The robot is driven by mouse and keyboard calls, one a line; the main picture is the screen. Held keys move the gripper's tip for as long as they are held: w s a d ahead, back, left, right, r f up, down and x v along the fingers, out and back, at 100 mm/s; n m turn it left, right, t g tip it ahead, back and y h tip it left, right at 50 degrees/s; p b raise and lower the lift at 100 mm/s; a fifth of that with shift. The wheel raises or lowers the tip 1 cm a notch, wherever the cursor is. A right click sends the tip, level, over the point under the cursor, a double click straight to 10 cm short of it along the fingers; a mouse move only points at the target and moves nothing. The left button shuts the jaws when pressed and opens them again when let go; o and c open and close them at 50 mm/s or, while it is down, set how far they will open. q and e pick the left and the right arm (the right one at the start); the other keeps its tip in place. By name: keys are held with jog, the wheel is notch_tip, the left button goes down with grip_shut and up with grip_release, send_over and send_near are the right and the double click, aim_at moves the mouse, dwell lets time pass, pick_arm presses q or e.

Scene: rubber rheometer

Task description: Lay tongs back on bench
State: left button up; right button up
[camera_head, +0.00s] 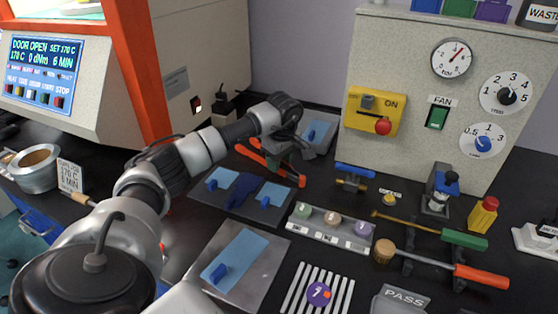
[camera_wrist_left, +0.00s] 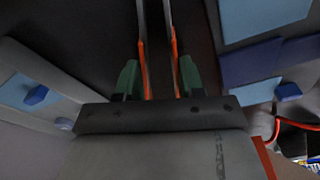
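The tongs (camera_head: 272,168) have orange-red arms and are near the back of the dark bench, beside the grey plates. My left gripper (camera_head: 290,150) points down at them. In the left wrist view, the two tong arms (camera_wrist_left: 146,70) run between its green fingertips (camera_wrist_left: 157,80). A fingertip sits against the outer side of each arm, so the gripper looks shut on the tongs. I cannot tell whether the tongs touch the bench or hang just above it. My right gripper is not in view.
Grey plates with blue pads (camera_head: 237,258) lie around the tongs. A sample tray (camera_head: 331,226), a brush (camera_head: 440,232) and an orange-handled tool (camera_head: 470,273) lie to the right. The rheometer (camera_head: 60,72) stands left, a grey control panel (camera_head: 440,110) behind.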

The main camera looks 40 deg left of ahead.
pick_arm(q)
jog(key=o, duration=0.5)
pick_arm(e)
jog(key=shift+w, duration=0.1)
pick_arm(q)
jog(key=r, duration=0.4)
jog(key=d+r, duration=0.1)
jog(key=r, duration=0.7)
jog(key=shift+d+p, duration=0.15)
jog(key=shift+p, duration=0.15)
pick_arm(e)
jog(key=shift+s+a, duration=0.2)
jog(key=shift+s, duration=0.4)
jog(key=shift+d+r, duration=0.1)
jog(key=shift+d, duration=0.1)
